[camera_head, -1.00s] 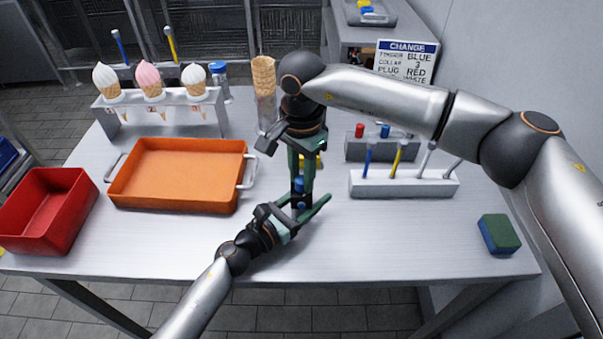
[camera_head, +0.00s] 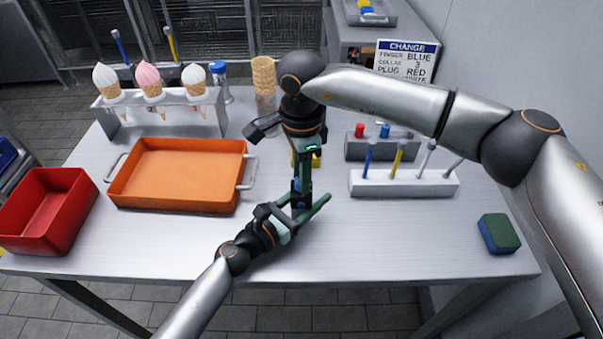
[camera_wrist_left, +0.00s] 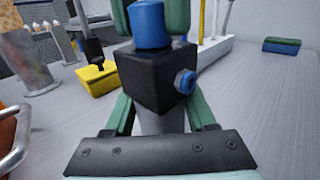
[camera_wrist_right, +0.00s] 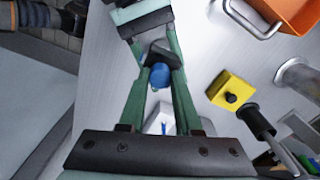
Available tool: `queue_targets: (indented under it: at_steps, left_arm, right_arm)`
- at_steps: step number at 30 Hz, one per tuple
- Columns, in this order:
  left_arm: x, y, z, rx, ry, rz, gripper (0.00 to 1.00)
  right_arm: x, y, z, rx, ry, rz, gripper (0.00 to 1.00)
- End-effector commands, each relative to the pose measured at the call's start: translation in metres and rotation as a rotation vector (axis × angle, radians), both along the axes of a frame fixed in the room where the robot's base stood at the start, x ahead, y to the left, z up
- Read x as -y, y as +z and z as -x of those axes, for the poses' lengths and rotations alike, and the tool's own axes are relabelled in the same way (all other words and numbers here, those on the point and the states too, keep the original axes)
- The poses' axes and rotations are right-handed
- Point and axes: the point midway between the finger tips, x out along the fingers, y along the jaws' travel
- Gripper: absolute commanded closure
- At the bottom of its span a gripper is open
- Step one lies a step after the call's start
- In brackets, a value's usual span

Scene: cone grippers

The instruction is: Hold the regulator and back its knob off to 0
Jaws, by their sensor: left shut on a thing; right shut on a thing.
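The regulator is a black block (camera_wrist_left: 158,75) with a blue knob (camera_wrist_left: 150,25) on top and a blue hexagonal fitting (camera_wrist_left: 185,82) on one side. It is upright and held above the table; in the head view its body (camera_head: 300,201) is mostly covered by the grippers. My left gripper (camera_head: 301,207) is shut on the black body from the front left. My right gripper (camera_head: 302,180) points down from above and is shut on the blue knob, which also shows between its green fingers in the right wrist view (camera_wrist_right: 160,75). No knob scale is readable.
A yellow block with a black stem (camera_wrist_right: 231,90) stands close behind. An orange tray (camera_head: 180,205) is left, a red bin (camera_head: 48,210) far left. White (camera_head: 404,187) and grey (camera_head: 365,150) tool racks stand right, with a sponge (camera_head: 498,234) near the edge. The front table is clear.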

Motion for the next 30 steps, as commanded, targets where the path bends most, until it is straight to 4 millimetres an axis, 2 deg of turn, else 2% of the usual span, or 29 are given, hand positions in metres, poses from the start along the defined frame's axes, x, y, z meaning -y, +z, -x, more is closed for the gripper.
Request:
queue_targets:
  at_steps: [21, 30]
  left_arm:
    - [-0.0011, -0.0008, -0.0006, -0.001, 0.003, -0.001, 1.0]
    - [-0.0013, -0.0009, -0.0006, -0.001, 0.003, -0.001, 1.0]
  right_arm:
    - [-0.0002, 0.0009, 0.0002, -0.001, -0.676, -0.001, 1.0]
    - [-0.0001, 0.0009, 0.0003, -0.001, -0.913, 0.0, 1.0]
